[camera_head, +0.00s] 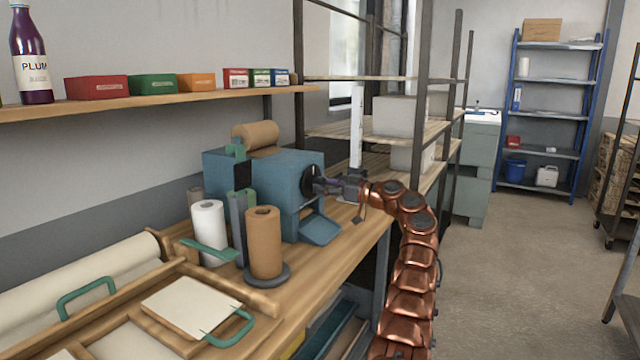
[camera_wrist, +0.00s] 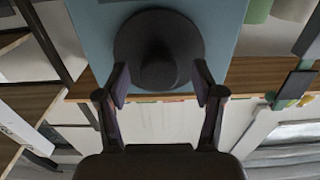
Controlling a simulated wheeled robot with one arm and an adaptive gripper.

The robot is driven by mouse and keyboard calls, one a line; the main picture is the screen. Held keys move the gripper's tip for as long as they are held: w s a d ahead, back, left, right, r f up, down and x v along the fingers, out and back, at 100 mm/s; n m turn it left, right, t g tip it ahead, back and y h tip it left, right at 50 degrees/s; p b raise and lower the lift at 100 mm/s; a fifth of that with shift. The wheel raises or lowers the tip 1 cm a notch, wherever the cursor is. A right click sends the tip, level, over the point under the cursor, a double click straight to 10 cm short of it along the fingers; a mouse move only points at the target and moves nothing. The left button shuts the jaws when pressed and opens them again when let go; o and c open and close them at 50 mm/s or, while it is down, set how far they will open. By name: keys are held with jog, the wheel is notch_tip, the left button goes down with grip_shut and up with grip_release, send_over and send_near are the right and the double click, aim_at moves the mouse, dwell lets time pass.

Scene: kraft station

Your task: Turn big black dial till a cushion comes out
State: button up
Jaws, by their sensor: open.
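The big black dial (camera_head: 309,183) is on the right-hand face of a blue machine (camera_head: 285,177) on the wooden workbench. In the wrist view the round dial (camera_wrist: 158,32) has a raised middle knob and fills the upper centre. My gripper (camera_head: 322,185) is right in front of the dial. In the wrist view its two fingers (camera_wrist: 161,82) are spread, one on each side of the dial's lower part. I cannot tell whether they touch it. The blue chute tray (camera_head: 320,230) below the dial looks empty. A brown paper roll (camera_head: 255,135) sits on top of the machine.
A white roll (camera_head: 208,232) and a brown roll (camera_head: 264,243) stand on the bench in front of the machine. A shelf rack (camera_head: 425,120) with boxes stands close behind my arm. The floor (camera_head: 520,260) to the right is clear.

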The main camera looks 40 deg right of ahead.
jog(key=shift+w+a+r, duration=0.15)
jog(key=shift+w+r, duration=0.05)
jog(key=shift+w, duration=0.55)
jog(key=shift+w+a+f, duration=0.1)
jog(key=shift+w+f, duration=0.05)
jog(key=shift+w, duration=0.2)
jog(key=c, duration=1.1)
